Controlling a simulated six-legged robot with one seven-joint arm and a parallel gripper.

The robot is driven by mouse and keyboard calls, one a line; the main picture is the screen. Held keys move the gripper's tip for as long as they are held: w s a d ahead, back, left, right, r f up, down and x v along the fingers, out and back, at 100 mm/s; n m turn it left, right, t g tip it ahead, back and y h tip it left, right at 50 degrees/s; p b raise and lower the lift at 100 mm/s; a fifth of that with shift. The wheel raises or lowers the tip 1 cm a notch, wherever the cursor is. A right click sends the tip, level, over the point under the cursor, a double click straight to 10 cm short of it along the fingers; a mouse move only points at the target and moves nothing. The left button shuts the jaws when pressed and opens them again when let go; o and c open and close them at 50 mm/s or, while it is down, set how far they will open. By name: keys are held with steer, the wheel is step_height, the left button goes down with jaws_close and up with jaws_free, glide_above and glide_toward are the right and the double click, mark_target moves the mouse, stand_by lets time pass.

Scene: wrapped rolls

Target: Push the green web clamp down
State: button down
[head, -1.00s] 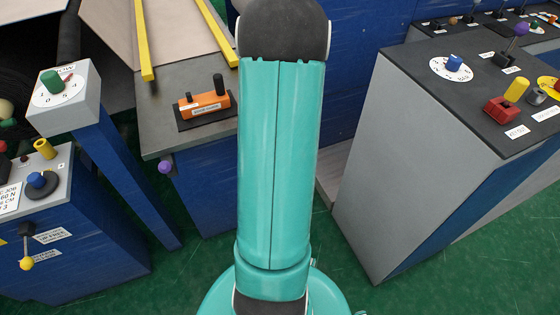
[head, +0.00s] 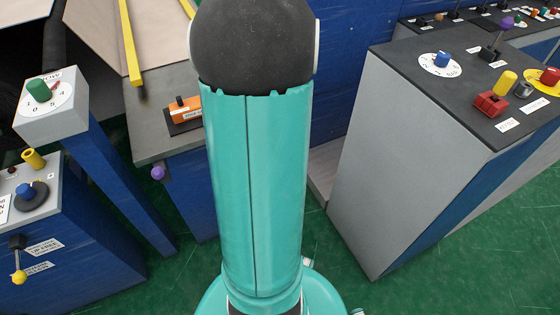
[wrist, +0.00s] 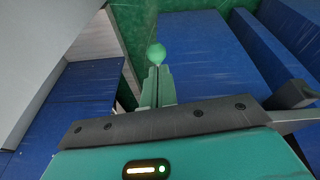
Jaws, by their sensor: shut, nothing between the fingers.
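In the wrist view a round green knob (wrist: 156,53) shows just beyond the tips of my gripper (wrist: 156,72). It looks like the knob of the green web clamp, but its lever and mount are hidden. My gripper's fingers are shut together and empty, pointing at the knob. I cannot tell whether the tips touch it. In the head view my gripper and this green knob do not show; my teal arm fills the middle.
An orange block (head: 185,108) sits on a bench behind my arm. A console at right holds a red-based yellow lever (head: 503,85) and a blue knob (head: 443,59). Green floor (head: 435,285) lies between.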

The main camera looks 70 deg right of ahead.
steer(key=s+a+r, duration=0.2)
steer(key=shift+s+a+r, duration=0.2)
steer(key=shift+s+a, duration=0.1)
stand_by(0.5)
